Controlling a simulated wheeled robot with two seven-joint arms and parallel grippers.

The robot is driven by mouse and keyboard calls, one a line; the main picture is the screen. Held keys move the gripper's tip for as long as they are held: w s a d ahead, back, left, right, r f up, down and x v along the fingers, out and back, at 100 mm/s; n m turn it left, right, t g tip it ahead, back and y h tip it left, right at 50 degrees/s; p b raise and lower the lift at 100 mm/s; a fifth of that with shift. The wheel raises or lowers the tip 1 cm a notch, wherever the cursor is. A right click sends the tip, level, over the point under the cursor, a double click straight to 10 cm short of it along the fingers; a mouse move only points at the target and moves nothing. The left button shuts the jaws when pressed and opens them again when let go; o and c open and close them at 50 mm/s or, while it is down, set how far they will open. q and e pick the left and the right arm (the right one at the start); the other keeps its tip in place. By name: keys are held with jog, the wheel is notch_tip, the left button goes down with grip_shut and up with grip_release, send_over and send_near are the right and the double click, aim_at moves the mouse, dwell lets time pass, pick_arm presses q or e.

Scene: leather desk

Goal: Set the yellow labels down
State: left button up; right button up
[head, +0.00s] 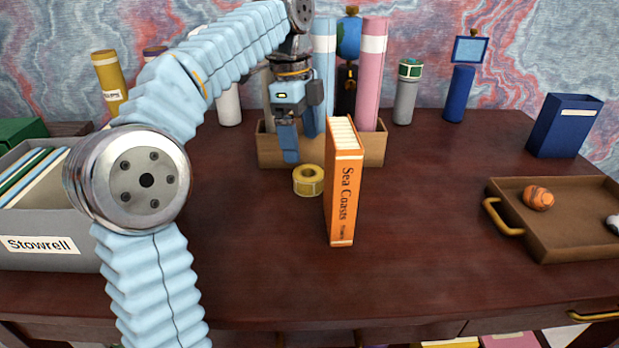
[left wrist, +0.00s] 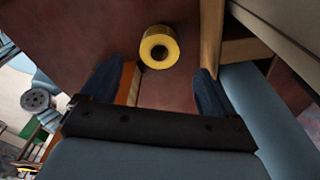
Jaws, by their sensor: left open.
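My right gripper is in neither view.
The orange "Sea Coasts" book (head: 344,185) stands close right of the roll. A wooden box (head: 372,148) with rolled tubes is behind. A grey "Stowrell" file box (head: 40,262) stands left, a brown tray (head: 565,240) right. The desk between book and tray is clear.

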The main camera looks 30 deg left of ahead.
aim_at(309, 173)
pick_arm(q)
jog(key=f, duration=0.2)
jog(key=d+f, duration=0.1)
jog(key=f, duration=0.5)
jog(key=shift+w+d+f, duration=0.1)
jog(key=shift+d, duration=0.1)
jog(key=shift+c, duration=0.5)
jog(key=c, duration=1.1)
jog(key=shift+o, duration=0.2)
